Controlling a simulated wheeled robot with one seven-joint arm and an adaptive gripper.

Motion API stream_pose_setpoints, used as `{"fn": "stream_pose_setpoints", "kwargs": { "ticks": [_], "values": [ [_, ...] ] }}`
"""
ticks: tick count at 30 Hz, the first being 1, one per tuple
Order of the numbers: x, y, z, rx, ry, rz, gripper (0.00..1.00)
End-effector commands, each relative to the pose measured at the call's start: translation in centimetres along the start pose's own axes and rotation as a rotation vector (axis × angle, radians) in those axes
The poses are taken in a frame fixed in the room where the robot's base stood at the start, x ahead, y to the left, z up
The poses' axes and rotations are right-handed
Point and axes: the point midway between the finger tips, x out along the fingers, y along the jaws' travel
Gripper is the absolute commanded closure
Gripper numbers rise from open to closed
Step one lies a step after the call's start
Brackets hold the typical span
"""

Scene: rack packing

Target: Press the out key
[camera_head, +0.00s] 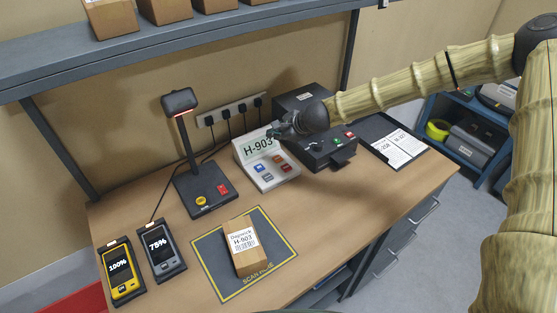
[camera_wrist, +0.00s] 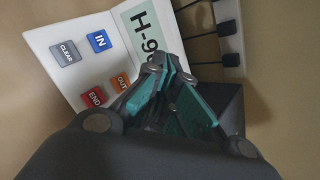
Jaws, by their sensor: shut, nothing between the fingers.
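The white key panel (camera_head: 243,152) stands on the desk, its tilted display reading H-903. Its orange OUT key (camera_head: 277,159) is at the upper right of the keys, with the blue IN key (camera_head: 259,168) to its left and the red END key (camera_head: 286,168) below. In the wrist view the OUT key (camera_wrist: 120,80) is just left of my gripper (camera_wrist: 163,66), which hides part of it. My gripper (camera_head: 271,133) is shut and empty, in front of the display and beyond the keys. No contact with a key shows.
A scanner stand (camera_head: 190,150) is left of the panel, and a dark box (camera_head: 322,150) with buttons is close on its right. A brown parcel (camera_head: 248,262) lies on the scan mat (camera_head: 213,262). Two handhelds stand at the left. A shelf (camera_head: 190,40) runs above the desk.

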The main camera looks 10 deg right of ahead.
Motion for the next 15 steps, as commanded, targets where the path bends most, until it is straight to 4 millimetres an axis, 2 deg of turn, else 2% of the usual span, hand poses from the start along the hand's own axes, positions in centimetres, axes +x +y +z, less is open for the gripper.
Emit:
{"fn": "stream_pose_setpoints", "kwargs": {
  "ticks": [1, 3, 11, 15],
  "values": [
    [1.0, 0.6, -0.6, 0.000, 0.002, 0.004, 1.00],
    [1.6, 0.9, -1.1, 0.002, 0.003, 0.004, 1.00],
    [2.8, 2.6, -2.3, 0.000, 0.001, -0.002, 1.00],
    [4.3, 3.3, -3.3, 0.001, 0.002, 0.000, 1.00]
  ]
}}
